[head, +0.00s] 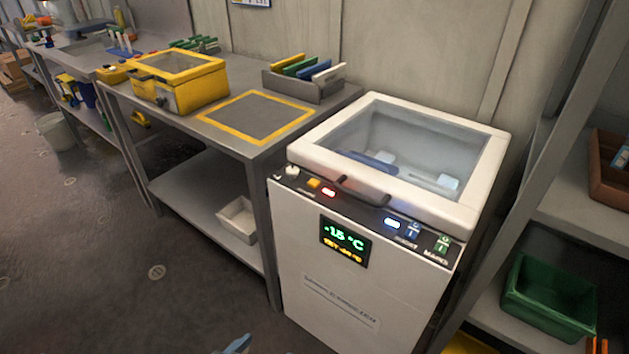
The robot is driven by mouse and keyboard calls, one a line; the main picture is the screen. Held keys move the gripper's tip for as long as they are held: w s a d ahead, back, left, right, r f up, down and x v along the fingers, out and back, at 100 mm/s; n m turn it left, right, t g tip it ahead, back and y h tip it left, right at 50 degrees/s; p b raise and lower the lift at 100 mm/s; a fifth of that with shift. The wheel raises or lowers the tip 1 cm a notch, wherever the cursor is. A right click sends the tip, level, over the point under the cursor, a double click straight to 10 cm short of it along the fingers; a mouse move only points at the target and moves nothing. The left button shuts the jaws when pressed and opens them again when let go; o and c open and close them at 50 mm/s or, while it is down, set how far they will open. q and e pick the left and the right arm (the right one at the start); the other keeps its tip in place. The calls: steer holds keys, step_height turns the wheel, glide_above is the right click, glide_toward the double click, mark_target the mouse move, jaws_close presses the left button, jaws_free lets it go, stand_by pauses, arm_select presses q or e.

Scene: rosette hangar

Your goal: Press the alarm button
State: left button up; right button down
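A white chest freezer (335,278) stands at the centre right, with its glass-topped lid (410,140) down. Along its dark front control strip are a white knob (292,171), a small yellow-orange button (314,183) and a red lit lamp (329,193) close beside it. Further right are a blue-white lit lamp (392,224) and small blue and green switches. The tiny labels are too blurred to read surely, so I cannot tell for certain which is the alarm button. A small blue tip at the bottom edge may be part of my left gripper. My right gripper is out of view.
The lid handle (362,190) juts over the control strip. A display (345,241) reads about -15 °C. A workbench (240,146) with a yellow case (180,80) stands left. Shelving with a green bin (548,298) stands close on the right. The floor at front left is clear.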

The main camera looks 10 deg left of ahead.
arm_select(q)
jaws_close()
stand_by(0.6)
stand_by(0.9)
